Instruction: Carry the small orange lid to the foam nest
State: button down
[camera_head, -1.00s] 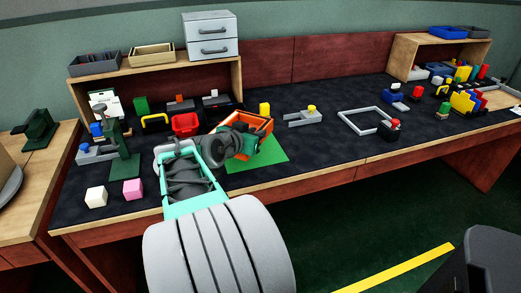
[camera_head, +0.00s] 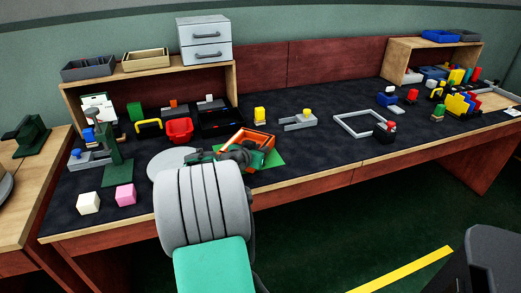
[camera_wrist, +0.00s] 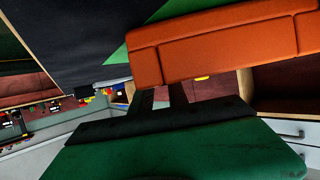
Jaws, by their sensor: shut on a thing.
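The orange lid (camera_head: 262,139) looks like a shallow rimmed frame and is tilted above the green mat (camera_head: 276,159). My gripper (camera_head: 240,155) is shut on its near side, though my arm partly hides the grip. In the wrist view the orange lid (camera_wrist: 230,46) fills the upper right, close to a dark green, black-edged part. The fingertips cannot be made out there. I cannot tell for sure which thing is the foam nest; a black tray (camera_head: 222,131) lies behind and left of the lid.
A grey bracket (camera_head: 298,124) and an empty grey frame (camera_head: 345,120) lie to the right. White (camera_head: 88,203) and pink (camera_head: 126,196) cubes are at the front left. Dark tabletop between the bracket and frame is clear.

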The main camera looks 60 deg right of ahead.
jog(key=c, duration=1.3)
grip_release()
